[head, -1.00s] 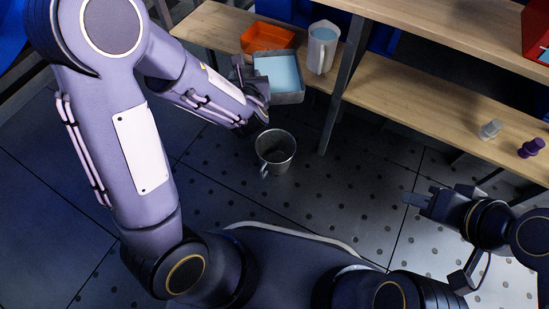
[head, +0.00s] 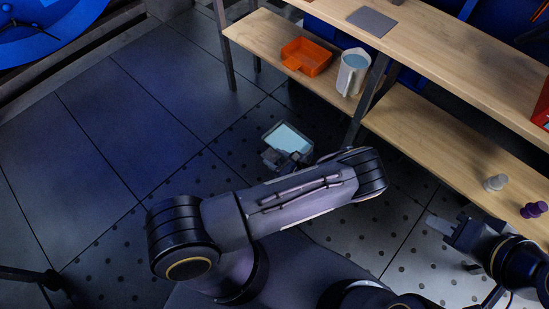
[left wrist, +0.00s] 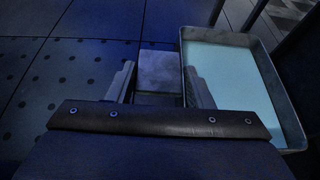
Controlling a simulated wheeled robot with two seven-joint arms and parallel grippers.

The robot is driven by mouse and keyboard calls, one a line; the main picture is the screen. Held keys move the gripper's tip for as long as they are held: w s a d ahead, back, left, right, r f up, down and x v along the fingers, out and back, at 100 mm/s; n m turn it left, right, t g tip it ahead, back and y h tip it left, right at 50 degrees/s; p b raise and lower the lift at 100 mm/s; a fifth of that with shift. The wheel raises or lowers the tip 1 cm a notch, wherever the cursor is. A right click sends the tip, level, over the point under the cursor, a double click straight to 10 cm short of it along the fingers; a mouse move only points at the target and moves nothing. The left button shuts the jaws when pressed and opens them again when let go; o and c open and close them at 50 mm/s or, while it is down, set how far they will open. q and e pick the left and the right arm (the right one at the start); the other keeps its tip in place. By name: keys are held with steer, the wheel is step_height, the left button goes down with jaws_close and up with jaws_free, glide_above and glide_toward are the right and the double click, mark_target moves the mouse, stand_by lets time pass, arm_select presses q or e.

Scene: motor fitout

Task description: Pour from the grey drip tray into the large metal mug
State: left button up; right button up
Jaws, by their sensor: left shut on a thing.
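The grey drip tray (head: 306,142) is a shallow rectangular tray with pale blue liquid, held out in front of the shelf. It also shows at the right of the left wrist view (left wrist: 270,70), and looks roughly level. My left gripper (head: 284,160) is shut on a block-like grip at the tray's side, seen between the fingers in the left wrist view (left wrist: 160,85). The large metal mug is not visible now; the place where it stood before is covered by my left forearm. My right gripper (head: 440,225) is at the right, apart from everything; its jaw opening is unclear.
A wooden shelf unit (head: 430,130) crosses the upper right, with a dark leg (head: 362,108). On it stand an orange tray (head: 307,57), a light grey jug (head: 352,72) with blue liquid, and white (head: 496,183) and purple (head: 534,210) pieces. Floor at left is clear.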

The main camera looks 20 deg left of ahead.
arm_select(q)
steer(key=shift+s+a+f, duration=0.1)
steer(key=shift+s+f, duration=0.25)
steer(key=shift+f, duration=0.55)
step_height(320, 180, down, 4)
steer(key=b, duration=0.4)
steer(key=shift+r+m+g, duration=0.25)
steer(key=shift+m+g, duration=0.15)
steer(key=shift+w+r+y+b, duration=0.1)
steer(key=shift+r+y+b, duration=0.2)
steer(key=shift+r, duration=0.05)
steer(key=shift+r+m, duration=0.25)
steer(key=shift+m, duration=0.15)
steer(key=shift+w, duration=0.1)
stand_by(0.3)
steer(key=shift+r+g, duration=0.3)
